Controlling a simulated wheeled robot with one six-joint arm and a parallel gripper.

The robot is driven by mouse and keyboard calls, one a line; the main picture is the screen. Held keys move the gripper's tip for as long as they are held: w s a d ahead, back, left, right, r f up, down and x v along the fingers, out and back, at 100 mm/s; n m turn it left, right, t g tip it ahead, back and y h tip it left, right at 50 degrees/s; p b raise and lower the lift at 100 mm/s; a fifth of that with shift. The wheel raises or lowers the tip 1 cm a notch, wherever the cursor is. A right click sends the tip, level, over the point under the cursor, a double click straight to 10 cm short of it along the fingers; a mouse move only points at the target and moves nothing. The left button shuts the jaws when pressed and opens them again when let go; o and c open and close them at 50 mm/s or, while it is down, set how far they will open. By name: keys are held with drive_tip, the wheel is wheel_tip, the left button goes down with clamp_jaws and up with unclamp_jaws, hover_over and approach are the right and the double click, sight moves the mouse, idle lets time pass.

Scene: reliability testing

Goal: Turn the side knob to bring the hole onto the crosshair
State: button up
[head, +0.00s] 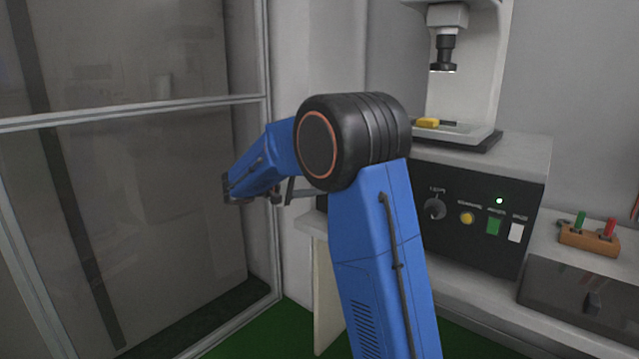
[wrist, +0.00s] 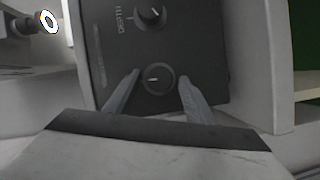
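The side knob (wrist: 159,80) is a round dark knob with a pale pointer line, on a black panel in the wrist view. My gripper (wrist: 158,73) is open, with one finger on either side of this knob. A gap shows between the knob and each finger. In the head view my arm hides the side knob and most of my gripper. The microscope-like instrument (head: 465,75) stands at the upper right, with a dark lens (head: 444,55) above a stage (head: 462,130). A yellow piece (head: 427,122) lies on the stage. No hole or crosshair can be made out.
A second knob (wrist: 151,14), beside the label DEPTH, sits above the side knob. The front panel (head: 470,235) has a knob, buttons and a lit green lamp. A wooden block (head: 589,240) with green and red pegs stands right. A glass-panelled frame (head: 130,110) stands left.

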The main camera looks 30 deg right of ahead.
drive_tip(key=a+r, duration=0.1)
drive_tip(key=a, duration=1.6)
drive_tip(key=shift+w+a+r, duration=0.15)
drive_tip(key=shift+w+r, duration=0.1)
drive_tip(key=shift+r, duration=0.15)
